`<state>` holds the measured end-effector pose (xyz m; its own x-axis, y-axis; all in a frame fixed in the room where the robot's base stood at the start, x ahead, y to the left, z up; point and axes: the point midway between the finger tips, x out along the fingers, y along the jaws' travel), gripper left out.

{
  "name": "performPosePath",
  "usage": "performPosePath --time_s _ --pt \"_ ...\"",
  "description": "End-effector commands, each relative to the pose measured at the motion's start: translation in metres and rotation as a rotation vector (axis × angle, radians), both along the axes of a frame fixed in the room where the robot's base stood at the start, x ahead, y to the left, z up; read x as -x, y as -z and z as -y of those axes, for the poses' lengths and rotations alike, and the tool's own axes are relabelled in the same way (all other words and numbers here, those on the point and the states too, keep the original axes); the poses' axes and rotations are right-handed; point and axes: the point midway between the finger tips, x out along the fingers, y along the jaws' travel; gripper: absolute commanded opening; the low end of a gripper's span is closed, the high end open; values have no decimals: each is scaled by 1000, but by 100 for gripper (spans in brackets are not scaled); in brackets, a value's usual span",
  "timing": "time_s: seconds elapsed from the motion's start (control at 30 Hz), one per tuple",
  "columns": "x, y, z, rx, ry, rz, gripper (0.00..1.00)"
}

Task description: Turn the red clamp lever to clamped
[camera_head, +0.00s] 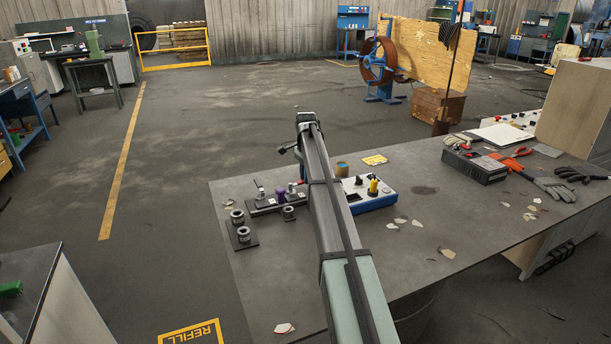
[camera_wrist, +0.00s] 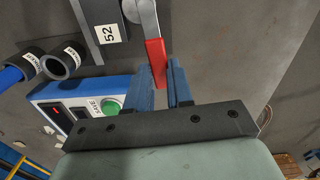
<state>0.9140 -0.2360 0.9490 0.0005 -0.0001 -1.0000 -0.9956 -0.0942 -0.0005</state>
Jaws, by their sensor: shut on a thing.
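The red clamp lever (camera_wrist: 155,52) reaches down from a grey metal clamp (camera_wrist: 143,14) at the top of the wrist view. My gripper (camera_wrist: 164,78) has its two blue fingers on either side of the lever's red end and is shut on it. In the head view a small bit of red (camera_head: 301,183) shows beside my arm, above the dark fixture plate (camera_head: 262,207). My arm hides most of the clamp and my gripper there, so the lever's angle is hard to tell.
A blue and white control box (camera_head: 372,194) stands right of my arm; its green button (camera_wrist: 110,106) shows in the wrist view. Dark pipe pieces (camera_head: 240,235) stand at the left of the table. Chips, a toolbox (camera_head: 474,167) and gloves lie to the right.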

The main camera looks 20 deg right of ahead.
Motion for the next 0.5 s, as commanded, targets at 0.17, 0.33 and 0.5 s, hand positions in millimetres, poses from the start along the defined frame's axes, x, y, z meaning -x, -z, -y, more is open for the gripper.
performPosePath --time_s 0.17,0.33,0.5 --pt "1 0 -1 -1 6 -2 0" --pt "1 0 -1 -1 5 -2 0" --pt "1 0 -1 -1 3 -2 36"
